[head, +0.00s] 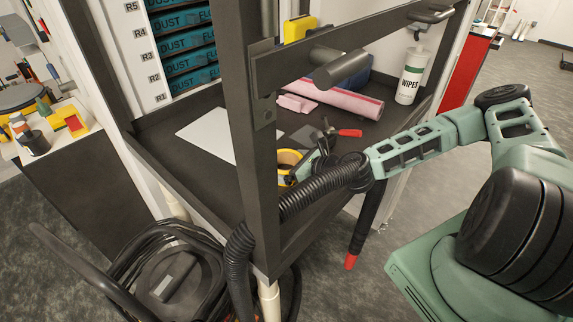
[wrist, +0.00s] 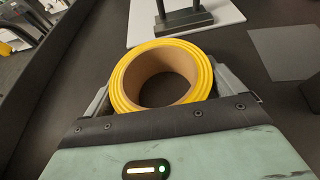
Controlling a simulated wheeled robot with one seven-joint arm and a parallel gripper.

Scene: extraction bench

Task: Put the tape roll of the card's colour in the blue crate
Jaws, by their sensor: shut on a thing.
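A yellow tape roll (wrist: 119,84) with a brown cardboard core is between the fingers of my gripper (wrist: 165,95) in the wrist view. My gripper is shut on it. In the head view the roll (head: 289,158) shows over the dark bench top, partly hidden by the bench's front post. My gripper (head: 303,170) is partly hidden there too. A dark blue object (head: 350,66) lies at the back of the bench behind a bar; I cannot tell whether it is the blue crate. A yellow piece (head: 299,29) shows at the upper frame; I cannot tell whether it is the card.
A white sheet (head: 212,134) lies on the bench at left. Pink rolled material (head: 335,98), a red-handled tool (head: 347,132) and a white wipes bottle (head: 410,75) are towards the back right. The dark front post (head: 252,125) and a black ribbed hose (head: 310,192) are close to my arm.

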